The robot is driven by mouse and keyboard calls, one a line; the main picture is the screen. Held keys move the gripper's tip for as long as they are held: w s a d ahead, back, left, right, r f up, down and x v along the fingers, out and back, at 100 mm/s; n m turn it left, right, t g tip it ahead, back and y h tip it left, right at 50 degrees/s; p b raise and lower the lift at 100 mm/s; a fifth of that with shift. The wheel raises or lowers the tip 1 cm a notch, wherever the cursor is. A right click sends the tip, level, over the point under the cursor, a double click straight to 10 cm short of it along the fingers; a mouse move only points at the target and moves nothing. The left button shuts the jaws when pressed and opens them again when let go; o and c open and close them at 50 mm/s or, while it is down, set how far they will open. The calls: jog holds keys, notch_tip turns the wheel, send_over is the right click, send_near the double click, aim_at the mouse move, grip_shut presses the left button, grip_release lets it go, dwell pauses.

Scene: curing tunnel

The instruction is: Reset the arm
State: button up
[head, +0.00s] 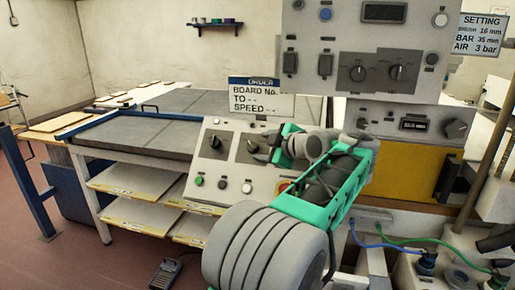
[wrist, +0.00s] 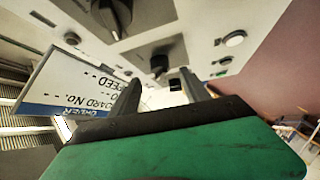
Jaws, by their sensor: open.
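My arm, green and grey, reaches from the bottom of the head view up to the sloped control panel (head: 228,165). My gripper (head: 268,147) is near the panel's right-hand dark knob (head: 253,147), partly hidden by my own arm. In the wrist view, the two dark fingers of my gripper (wrist: 160,92) stand apart with nothing held between them. A dark knob (wrist: 160,65) shows just beyond the fingers. I cannot tell whether the fingers touch it.
The panel also has a left knob (head: 215,141) and several push buttons. An order sign (head: 260,98) stands behind it. An upper control box (head: 360,45) overhangs on the right. A grey conveyor table (head: 140,135) lies to the left, with shelves below. Open floor is at lower left.

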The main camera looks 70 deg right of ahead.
jog(key=shift+v, duration=1.55)
